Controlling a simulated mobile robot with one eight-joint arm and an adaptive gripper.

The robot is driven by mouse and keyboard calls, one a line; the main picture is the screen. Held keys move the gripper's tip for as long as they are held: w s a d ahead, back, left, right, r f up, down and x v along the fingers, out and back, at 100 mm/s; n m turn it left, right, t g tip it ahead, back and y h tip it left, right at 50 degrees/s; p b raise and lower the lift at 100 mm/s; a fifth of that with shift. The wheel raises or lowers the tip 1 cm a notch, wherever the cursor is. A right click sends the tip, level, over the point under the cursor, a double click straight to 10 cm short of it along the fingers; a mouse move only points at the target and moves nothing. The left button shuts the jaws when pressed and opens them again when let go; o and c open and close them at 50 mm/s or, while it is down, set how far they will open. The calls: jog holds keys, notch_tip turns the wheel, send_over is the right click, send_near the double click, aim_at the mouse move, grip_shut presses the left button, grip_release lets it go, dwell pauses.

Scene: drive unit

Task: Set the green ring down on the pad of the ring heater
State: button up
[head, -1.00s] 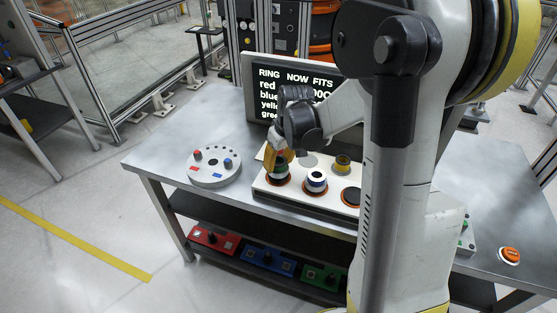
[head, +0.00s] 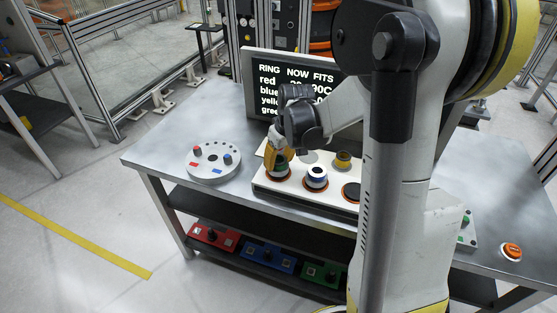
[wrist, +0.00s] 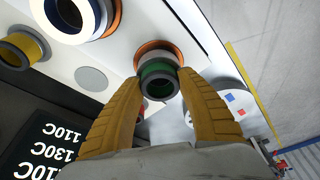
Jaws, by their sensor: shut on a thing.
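The green ring (wrist: 158,72) is between the two yellow fingertips of my gripper (wrist: 161,80), which is shut on it. It also shows in the head view (head: 281,169), partly hidden by the fingers. The ring is right over the left front pad of the white ring heater (head: 296,187). The pad's orange rim (wrist: 150,46) shows around and behind the ring. I cannot tell whether the ring's underside touches the pad. In the head view my gripper (head: 279,163) reaches down from above.
A white-and-blue ring (head: 316,175) sits on the neighbouring pad. A yellow ring (head: 343,159) stands behind. The front right pad (head: 352,192) is bare. A screen (head: 268,94) stands behind, partly hidden by my arm. A round grey fixture (head: 213,165) stands left.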

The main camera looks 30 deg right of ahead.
dwell(0.3)
jog(key=o, duration=1.4)
jog(key=shift+o, duration=0.2)
jog(key=v, duration=1.2)
notch_tip(320, 180, up, 8)
jog(key=p, duration=0.6)
jog(key=shift+p, duration=0.3)
